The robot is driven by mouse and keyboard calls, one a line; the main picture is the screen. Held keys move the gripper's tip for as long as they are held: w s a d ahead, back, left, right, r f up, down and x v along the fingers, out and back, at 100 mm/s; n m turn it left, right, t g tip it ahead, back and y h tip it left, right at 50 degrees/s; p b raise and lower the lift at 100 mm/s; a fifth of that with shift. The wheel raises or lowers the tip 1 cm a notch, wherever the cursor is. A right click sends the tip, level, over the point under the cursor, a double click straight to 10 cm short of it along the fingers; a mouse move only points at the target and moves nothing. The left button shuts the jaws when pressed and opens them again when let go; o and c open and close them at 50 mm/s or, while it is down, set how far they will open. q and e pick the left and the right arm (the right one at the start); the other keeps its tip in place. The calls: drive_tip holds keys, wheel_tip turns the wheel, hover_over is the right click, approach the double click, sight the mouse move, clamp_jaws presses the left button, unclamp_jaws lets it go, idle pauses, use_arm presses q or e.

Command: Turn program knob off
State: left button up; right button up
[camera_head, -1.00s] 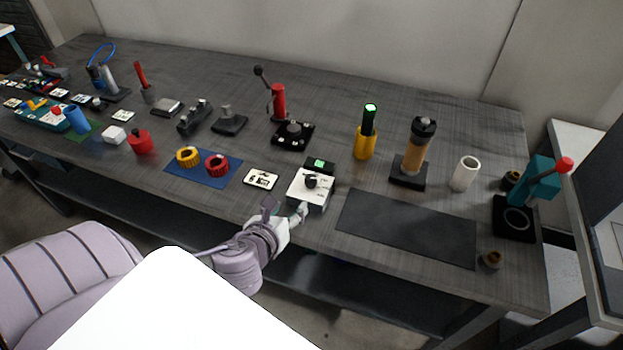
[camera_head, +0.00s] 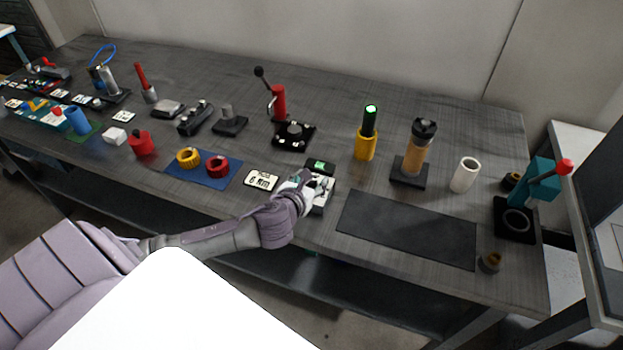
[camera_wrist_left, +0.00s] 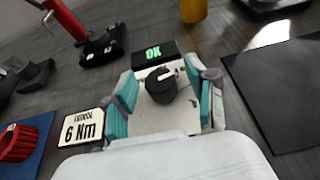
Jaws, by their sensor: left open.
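The program knob (camera_wrist_left: 161,84) is a round black knob with a white pointer mark, on a white control box (camera_head: 319,203). In the left wrist view it sits between the open fingers of my left gripper (camera_wrist_left: 162,95). The teal finger pads stand apart on both sides of the knob, with gaps. In the head view my left gripper (camera_head: 305,190) is over the box and hides the knob. A small black display (camera_wrist_left: 154,58) behind the box shows green "OK". My right gripper is not in view.
A "6 Nm" card (camera_head: 261,180) lies left of the box. A blue mat (camera_head: 204,172) with yellow and red rings is further left. A dark mat (camera_head: 406,228) lies to the right. A black-based red lever device (camera_head: 279,103) stands behind.

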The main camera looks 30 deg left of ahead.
use_arm(q)
drive_tip(key=shift+w+a+f, duration=0.1)
drive_tip(key=shift+w+f, duration=0.05)
drive_tip(key=shift+w, duration=0.1)
